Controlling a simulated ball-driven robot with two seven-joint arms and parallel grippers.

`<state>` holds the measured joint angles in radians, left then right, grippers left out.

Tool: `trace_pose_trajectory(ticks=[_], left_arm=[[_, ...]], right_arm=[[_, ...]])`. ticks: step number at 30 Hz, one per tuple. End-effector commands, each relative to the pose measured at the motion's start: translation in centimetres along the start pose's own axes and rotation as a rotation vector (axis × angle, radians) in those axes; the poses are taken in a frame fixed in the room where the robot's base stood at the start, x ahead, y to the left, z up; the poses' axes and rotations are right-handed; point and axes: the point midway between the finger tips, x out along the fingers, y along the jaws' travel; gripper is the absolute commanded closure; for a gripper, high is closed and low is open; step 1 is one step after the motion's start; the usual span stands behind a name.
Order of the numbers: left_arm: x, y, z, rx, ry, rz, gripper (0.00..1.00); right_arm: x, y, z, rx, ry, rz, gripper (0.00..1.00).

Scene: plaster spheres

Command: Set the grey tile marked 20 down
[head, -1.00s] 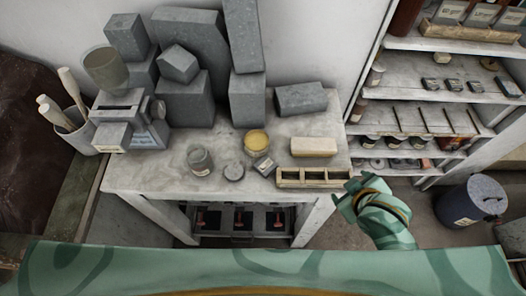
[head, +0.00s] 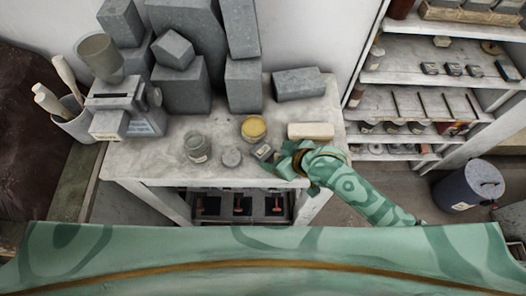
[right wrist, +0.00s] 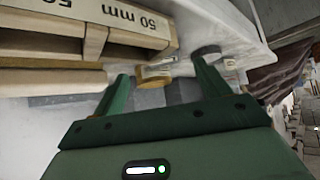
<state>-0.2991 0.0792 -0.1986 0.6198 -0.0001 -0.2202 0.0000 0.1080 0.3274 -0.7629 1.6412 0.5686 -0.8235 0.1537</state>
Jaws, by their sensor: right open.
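A small grey block with a pale label (head: 263,151) sits on the worktable (head: 150,166), just in front of the yellow-topped jar (head: 254,129). It may be the tile, but I cannot read a 20 on it. My right gripper (head: 279,158) is open, low over the table's front right, close beside this block; contact cannot be told. In the right wrist view its two green fingers (right wrist: 160,86) stand apart, with grey surfaces partly showing between and behind them. The left gripper is not in view.
A cream block (head: 310,131), glass jar (head: 197,147) and small round grey piece (head: 232,157) stand nearby. Grey stone blocks (head: 180,85) fill the back. The table's front left is bare.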

Motion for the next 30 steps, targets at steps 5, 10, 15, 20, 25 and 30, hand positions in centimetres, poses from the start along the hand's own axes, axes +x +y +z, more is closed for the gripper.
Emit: trace_pose_trajectory(ticks=[5, 10, 15, 20, 25, 30], left_arm=[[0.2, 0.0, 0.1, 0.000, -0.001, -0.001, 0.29], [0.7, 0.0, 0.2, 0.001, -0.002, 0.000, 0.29], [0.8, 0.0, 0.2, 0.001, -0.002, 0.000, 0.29], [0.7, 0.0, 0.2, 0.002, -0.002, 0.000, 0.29], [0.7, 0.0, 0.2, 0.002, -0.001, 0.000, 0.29], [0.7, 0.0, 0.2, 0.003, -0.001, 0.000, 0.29]], right_arm=[[2.1, -0.2, -0.2, 0.001, 0.000, -0.001, 0.25], [4.8, -0.2, -0.2, 0.001, -0.001, 0.000, 0.25], [5.4, -0.2, -0.2, -0.001, 0.001, 0.000, 0.25], [5.3, -0.2, -0.2, -0.001, 0.000, 0.001, 0.33], [5.3, -0.2, -0.2, -0.001, 0.000, 0.001, 0.77], [5.3, -0.2, -0.2, -0.001, 0.001, 0.001, 0.77]])
